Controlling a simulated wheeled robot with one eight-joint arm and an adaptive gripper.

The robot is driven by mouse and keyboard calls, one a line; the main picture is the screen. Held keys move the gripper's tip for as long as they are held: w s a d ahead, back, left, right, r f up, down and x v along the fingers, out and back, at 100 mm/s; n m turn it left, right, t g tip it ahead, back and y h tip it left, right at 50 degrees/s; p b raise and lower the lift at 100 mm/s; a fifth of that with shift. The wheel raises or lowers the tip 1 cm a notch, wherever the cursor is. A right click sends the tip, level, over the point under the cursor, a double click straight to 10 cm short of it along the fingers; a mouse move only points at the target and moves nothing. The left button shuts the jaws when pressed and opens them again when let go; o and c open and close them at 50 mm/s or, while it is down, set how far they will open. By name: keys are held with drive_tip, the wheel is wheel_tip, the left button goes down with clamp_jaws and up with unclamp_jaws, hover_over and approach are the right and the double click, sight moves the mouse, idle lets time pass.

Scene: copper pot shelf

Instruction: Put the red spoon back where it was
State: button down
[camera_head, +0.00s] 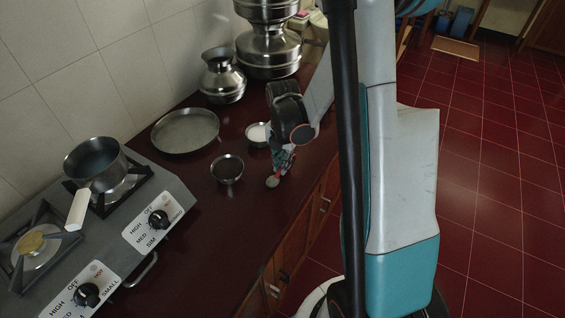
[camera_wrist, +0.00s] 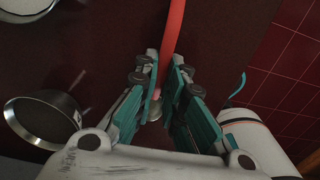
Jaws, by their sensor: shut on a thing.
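The red spoon has a red handle, which shows in the wrist view (camera_wrist: 172,30) between the teal fingers. My gripper (camera_wrist: 164,62) is shut on this handle. A round greyish spoon bowl (camera_head: 272,182) shows just below my gripper (camera_head: 283,160) in the head view, at the dark red countertop (camera_head: 225,235). I cannot tell whether it touches the counter. My gripper hides most of the spoon in the head view.
A small dark bowl (camera_head: 227,170) stands left of my gripper, and a bowl with white contents (camera_head: 257,132) stands behind it. A round metal tray (camera_head: 185,130), steel pots (camera_head: 223,78) and a stove with a saucepan (camera_head: 95,165) are further off. The front counter is clear.

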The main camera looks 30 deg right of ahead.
drive_tip(key=c, duration=1.7)
unclamp_jaws()
wheel_tip(320, 180, up, 12)
drive_tip(key=p, duration=0.4)
drive_tip(key=shift+r, duration=0.1)
